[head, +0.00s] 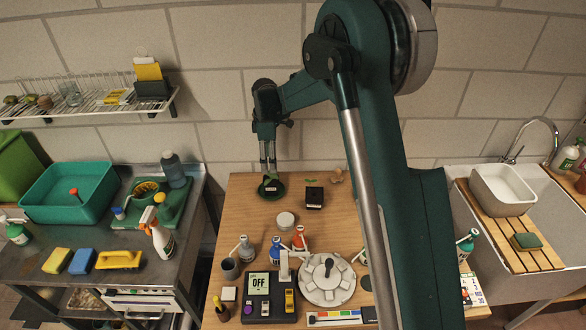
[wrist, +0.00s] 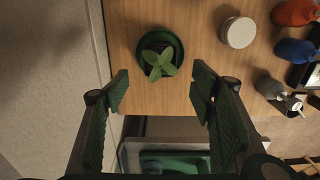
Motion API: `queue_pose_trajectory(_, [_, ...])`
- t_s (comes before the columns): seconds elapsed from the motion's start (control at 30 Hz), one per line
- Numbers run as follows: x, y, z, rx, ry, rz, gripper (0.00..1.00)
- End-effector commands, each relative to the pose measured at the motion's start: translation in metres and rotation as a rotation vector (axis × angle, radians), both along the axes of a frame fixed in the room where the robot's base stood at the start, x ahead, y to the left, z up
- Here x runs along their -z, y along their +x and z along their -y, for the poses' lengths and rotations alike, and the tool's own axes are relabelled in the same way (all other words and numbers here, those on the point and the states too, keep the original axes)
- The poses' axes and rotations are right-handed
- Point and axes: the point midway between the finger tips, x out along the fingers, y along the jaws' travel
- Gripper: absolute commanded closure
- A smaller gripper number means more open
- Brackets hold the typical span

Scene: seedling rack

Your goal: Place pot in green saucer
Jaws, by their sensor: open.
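A small dark pot (head: 271,184) with a pale label stands in the green saucer (head: 263,193), near the wall side of the wooden table. In the wrist view, green seedling leaves (wrist: 159,63) hide most of the pot, and the rim of the green saucer (wrist: 144,40) shows around it. My gripper (head: 268,169) points down just above the pot in the head view. In the wrist view my gripper (wrist: 160,88) is open and empty, its fingers wide apart, with the plant ahead of the gap and clear of both fingers.
Another black labelled pot (head: 314,198) stands to the right. A round white-lidded jar (head: 286,220) is in front. Several bottles, a mug (head: 230,268), a scale (head: 270,302) and a white carousel (head: 327,279) fill the table's front. The wall is close behind.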

Motion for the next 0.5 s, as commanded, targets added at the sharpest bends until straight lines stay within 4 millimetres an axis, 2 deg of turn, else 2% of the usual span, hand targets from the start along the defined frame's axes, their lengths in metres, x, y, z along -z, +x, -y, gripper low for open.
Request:
queue_pose_trajectory(0.27, [-0.004,-0.002,0.002,0.008,0.001,0.003,0.44])
queue_pose_trajectory(0.5, [-0.027,-0.012,0.016,0.062,0.008,0.023,0.44])
